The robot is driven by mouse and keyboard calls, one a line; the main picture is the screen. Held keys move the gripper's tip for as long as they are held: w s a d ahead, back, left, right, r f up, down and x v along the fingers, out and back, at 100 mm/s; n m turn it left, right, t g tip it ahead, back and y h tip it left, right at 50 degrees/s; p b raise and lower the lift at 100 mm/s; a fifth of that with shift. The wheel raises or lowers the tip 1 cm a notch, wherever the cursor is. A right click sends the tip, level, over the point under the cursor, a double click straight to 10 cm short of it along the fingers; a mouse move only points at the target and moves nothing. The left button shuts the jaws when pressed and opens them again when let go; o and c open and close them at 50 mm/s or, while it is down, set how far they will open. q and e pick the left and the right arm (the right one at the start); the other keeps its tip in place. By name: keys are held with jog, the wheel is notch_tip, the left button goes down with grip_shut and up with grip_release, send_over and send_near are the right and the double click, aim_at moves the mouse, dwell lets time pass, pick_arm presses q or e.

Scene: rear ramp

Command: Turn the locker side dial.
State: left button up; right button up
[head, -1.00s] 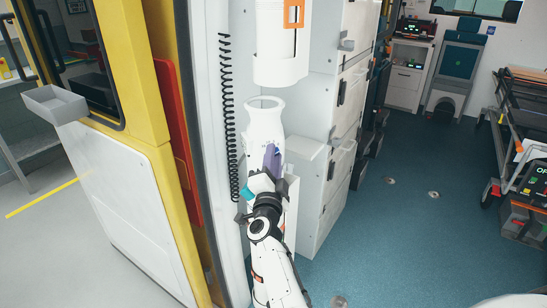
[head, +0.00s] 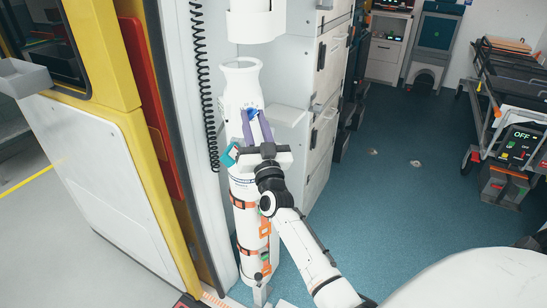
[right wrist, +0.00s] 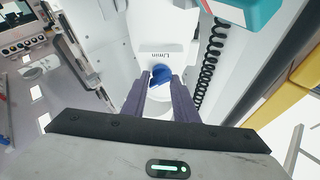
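The blue dial (head: 252,113) sits on the upper front of a white bottle-shaped cylinder (head: 240,84), which stands upright against the wall. My right gripper (head: 254,112) is in front of it, its two purple fingers spread and pointing at the dial. In the right wrist view the blue dial (right wrist: 161,75) shows beyond and between the fingertips (right wrist: 160,78), on a white face with dark marking. I cannot tell whether the fingers touch it. The right gripper is open and seems empty. My left gripper is not in view.
A white cover (head: 256,22) hangs above the cylinder. A black coiled cord (head: 203,90) runs down its left side. White drawers (head: 325,120) stand close on the right. A stretcher (head: 505,100) is at far right.

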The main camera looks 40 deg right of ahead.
jog(key=n+y, duration=0.2)
jog(key=n, duration=0.1)
jog(key=n+t+y, duration=0.1)
jog(key=n+y, duration=0.1)
jog(key=n, duration=0.2)
jog(key=n+y+b, duration=0.1)
jog(key=n, duration=0.2)
jog(key=shift+d+n+y, duration=0.2)
jog(key=shift+n+y, duration=0.2)
jog(key=s+a+f+n, duration=0.1)
jog(key=s+f, duration=0.2)
jog(key=s, duration=0.6)
jog(key=shift+s+a+y, duration=0.2)
jog(key=shift+s+y, duration=0.2)
jog(key=shift+f, duration=0.15)
